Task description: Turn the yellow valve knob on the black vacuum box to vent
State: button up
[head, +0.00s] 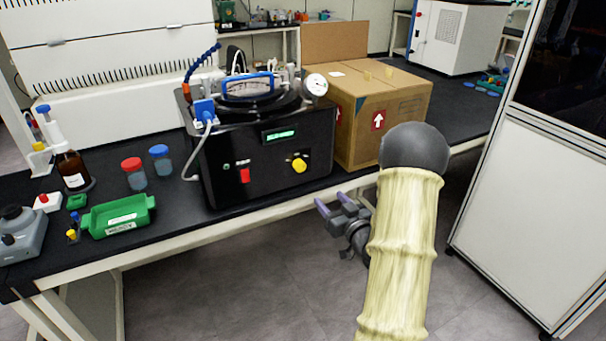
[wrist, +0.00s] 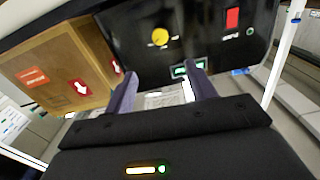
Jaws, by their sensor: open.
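The black vacuum box (head: 262,160) stands on the dark bench top, with a round gauge and blue-handled fittings on top. Its yellow valve knob (head: 299,165) is on the front face, at the lower right below the lit green display. In the wrist view the yellow knob (wrist: 160,36) appears near the top, beyond my fingers, and the picture is turned over. My gripper (head: 328,206) is in front of the bench edge, below and to the right of the knob, apart from it. In the wrist view my gripper's two purple fingers (wrist: 160,82) are spread with nothing between them.
A cardboard box (head: 385,115) stands just right of the black box. A red switch (head: 244,175) is left of the knob. A green tray (head: 118,216), jars and a brown bottle (head: 73,171) are on the left bench. The space before the knob is clear.

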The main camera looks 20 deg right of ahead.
aim_at(301, 168)
jog(key=w, duration=0.5)
jog(key=w+p, duration=0.1)
jog(key=w, duration=1.1)
jog(key=shift+w+a, duration=0.25)
jog(key=shift+a, duration=0.05)
jog(key=shift+c, duration=0.3)
jog(key=c, duration=0.9)
